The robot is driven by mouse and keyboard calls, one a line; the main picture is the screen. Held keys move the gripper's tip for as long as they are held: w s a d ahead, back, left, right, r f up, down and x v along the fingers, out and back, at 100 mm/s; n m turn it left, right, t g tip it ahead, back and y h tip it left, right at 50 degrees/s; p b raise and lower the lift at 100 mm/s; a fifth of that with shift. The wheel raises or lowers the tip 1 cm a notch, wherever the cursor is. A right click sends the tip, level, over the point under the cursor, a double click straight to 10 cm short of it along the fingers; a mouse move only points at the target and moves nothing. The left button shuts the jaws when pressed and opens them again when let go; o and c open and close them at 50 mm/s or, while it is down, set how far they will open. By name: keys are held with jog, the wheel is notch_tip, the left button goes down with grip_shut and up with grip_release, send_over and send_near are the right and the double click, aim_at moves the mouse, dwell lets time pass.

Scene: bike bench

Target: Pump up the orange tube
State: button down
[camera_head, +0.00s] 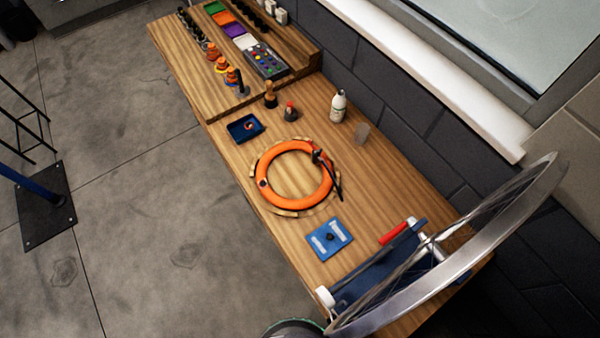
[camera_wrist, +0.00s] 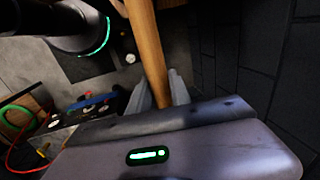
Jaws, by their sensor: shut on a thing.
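The orange tube (camera_head: 297,204) lies flat as a ring on the bench, inside a pale wooden ring (camera_head: 285,213). A black fitting (camera_head: 316,156) sits at the tube's upper right, with a thin black hose or lever running down from it; I cannot tell how it joins the tube. In the wrist view my gripper (camera_wrist: 159,92) is shut on a light wooden bar (camera_wrist: 146,40), which looks like a handle. The bar runs up out of the picture, and what it belongs to is hidden. My gripper does not show in the head view.
A bike wheel (camera_head: 505,222) in a blue stand fills the bench's right end. A blue card (camera_head: 328,239), dark blue tray (camera_head: 243,127), white bottle (camera_head: 338,106) and clear cup (camera_head: 362,132) stand around the tube. A stand base (camera_head: 45,205) is on the floor at left.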

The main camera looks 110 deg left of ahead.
notch_tip(320, 180, down, 29)
jog(key=b, duration=2.3)
jog(key=shift+r, duration=0.2)
jog(key=c, duration=1.1)
grip_release()
